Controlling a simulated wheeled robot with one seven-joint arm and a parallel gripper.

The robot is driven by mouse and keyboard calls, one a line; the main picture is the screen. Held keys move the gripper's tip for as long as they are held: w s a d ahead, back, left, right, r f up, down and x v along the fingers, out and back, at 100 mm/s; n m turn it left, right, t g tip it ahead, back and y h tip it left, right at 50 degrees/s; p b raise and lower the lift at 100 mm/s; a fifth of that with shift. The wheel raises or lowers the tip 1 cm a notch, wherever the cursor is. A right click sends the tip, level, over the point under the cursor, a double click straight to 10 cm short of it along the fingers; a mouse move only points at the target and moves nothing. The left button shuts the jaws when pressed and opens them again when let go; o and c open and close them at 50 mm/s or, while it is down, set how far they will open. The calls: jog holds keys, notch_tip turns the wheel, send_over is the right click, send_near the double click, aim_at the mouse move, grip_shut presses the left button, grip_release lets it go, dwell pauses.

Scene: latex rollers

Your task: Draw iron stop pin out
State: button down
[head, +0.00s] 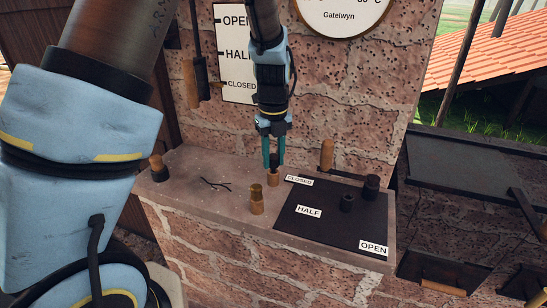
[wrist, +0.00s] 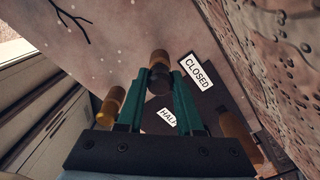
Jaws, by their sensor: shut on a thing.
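My gripper (head: 273,156) points down over the stone ledge, its two green fingers shut on a small pin (head: 273,161) with a dark, iron-looking upper part. Below that dark part is a brown, wood-coloured base (head: 273,180). In the wrist view the dark pin (wrist: 159,82) lies between the fingertips (wrist: 160,78), with the brown part (wrist: 160,58) just beyond.
A brass-coloured peg (head: 257,201) stands in front of the gripper. A wooden handle (head: 326,155) rises behind right. The brick wall is close behind.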

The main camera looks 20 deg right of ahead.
aim_at(273, 155)
jog(key=shift+r+p, duration=2.25)
jog(key=shift+r, duration=1.1)
